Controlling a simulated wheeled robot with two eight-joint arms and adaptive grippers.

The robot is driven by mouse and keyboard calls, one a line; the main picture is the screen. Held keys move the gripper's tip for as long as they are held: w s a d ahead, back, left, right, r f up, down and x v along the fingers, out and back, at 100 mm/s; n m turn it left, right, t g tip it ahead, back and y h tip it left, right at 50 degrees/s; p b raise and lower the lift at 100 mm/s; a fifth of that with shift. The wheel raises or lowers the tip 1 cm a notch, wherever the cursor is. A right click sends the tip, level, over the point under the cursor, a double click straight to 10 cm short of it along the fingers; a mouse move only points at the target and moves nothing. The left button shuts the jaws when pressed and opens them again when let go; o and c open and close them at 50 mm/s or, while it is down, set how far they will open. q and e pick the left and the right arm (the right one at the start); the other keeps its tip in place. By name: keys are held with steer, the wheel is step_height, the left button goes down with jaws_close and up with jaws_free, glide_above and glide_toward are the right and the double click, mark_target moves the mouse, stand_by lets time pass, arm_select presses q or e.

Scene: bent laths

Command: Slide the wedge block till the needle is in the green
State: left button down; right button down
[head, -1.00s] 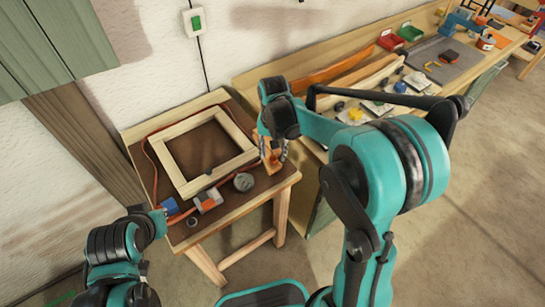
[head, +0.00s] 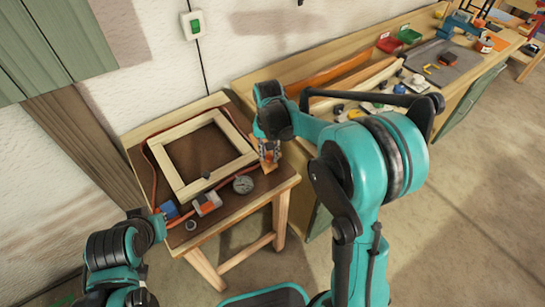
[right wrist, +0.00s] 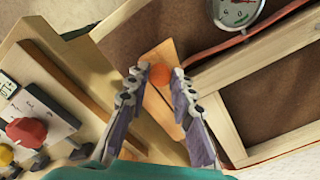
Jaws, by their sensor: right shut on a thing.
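The wedge block (right wrist: 158,98) is a pale wooden piece with an orange knob (right wrist: 160,74), lying at the right side of the wooden frame (head: 182,188). My right gripper (right wrist: 160,76) is shut on the wedge block at its knob, one finger on each side. In the head view the right gripper (head: 269,152) hides much of the block. The round dial gauge (head: 243,184) lies at the frame's near right corner; it also shows in the right wrist view (right wrist: 236,10), cut by the top edge. I cannot read its needle surely. My left gripper (head: 160,213) is near the table's left edge, its fingers unclear.
An orange-red strap (head: 152,172) runs around the frame. A long workbench (head: 455,85) with tools stands at the right.

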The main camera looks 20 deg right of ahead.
steer(key=shift+w+a, duration=0.35)
steer(key=shift+w, duration=0.55)
steer(key=shift+s, duration=0.1)
steer(key=c, duration=1.3)
jaws_free()
step_height(320, 180, up, 12)
